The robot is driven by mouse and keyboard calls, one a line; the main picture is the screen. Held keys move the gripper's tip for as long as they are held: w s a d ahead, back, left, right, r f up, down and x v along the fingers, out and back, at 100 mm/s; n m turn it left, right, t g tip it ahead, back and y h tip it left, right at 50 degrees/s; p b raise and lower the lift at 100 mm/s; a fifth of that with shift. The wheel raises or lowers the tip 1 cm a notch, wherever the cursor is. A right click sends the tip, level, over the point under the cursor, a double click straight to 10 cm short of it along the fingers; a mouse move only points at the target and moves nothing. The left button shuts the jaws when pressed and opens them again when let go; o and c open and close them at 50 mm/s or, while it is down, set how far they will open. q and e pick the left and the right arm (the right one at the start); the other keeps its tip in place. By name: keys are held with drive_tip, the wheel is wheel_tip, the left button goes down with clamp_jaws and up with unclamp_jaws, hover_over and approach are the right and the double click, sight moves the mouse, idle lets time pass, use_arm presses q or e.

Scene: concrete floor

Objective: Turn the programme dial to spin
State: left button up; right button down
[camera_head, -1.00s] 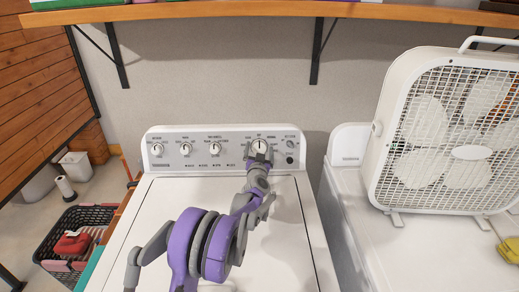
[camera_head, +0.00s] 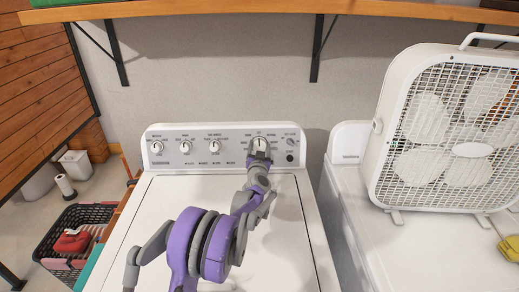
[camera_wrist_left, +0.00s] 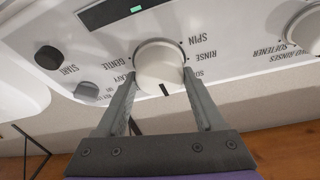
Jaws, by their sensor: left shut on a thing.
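The programme dial (camera_head: 260,143) is the large white knob at the right of the washer's control panel (camera_head: 225,144). In the left wrist view the dial (camera_wrist_left: 158,62) appears upside down, with a dark mark at its lower edge. The word SPIN (camera_wrist_left: 197,39) is printed to its upper right there, with RINSE below it. My left gripper (camera_wrist_left: 165,88) has one finger on each side of the dial and is shut on it; in the head view the gripper (camera_head: 260,155) partly covers the dial's lower part. My right gripper is not in view.
Several smaller knobs (camera_head: 185,146) sit left on the panel. A start button (camera_wrist_left: 49,59) and small knob (camera_wrist_left: 87,91) are beside the dial. A box fan (camera_head: 440,130) stands on the right-hand appliance. A shelf (camera_head: 270,11) runs above; a basket (camera_head: 80,225) is on the floor left.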

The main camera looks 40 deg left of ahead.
use_arm(q)
drive_tip(key=n+g+y+b, duration=0.1)
drive_tip(key=n+b, duration=0.2)
drive_tip(key=n, duration=0.1)
drive_tip(key=shift+f, duration=0.2)
drive_tip(key=n+g+y+b, duration=0.1)
drive_tip(key=n, duration=0.2)
drive_tip(key=shift+r+n+b, duration=0.1)
drive_tip(key=shift+n+b, duration=0.3)
drive_tip(key=n+g, duration=0.1)
drive_tip(key=n, duration=0.2)
drive_tip(key=shift+y+b, duration=0.3)
drive_tip(key=shift+y, duration=0.1)
drive_tip(key=n+g, duration=0.1)
drive_tip(key=n, duration=0.2)
drive_tip(key=shift+r+n, duration=0.1)
drive_tip(key=shift+n, duration=0.2)
drive_tip(key=n+g, duration=0.1)
drive_tip(key=n, duration=0.3)
drive_tip(key=shift+g, duration=0.4)
drive_tip(key=n+g+p, duration=0.1)
drive_tip(key=n, duration=0.3)
drive_tip(key=shift+n+h+p, duration=0.3)
drive_tip(key=shift+h, duration=0.1)
drive_tip(key=shift+n+g+h+p, duration=0.3)
drive_tip(key=shift+n+h+p, duration=0.15)
drive_tip(key=shift+n, duration=1.35)
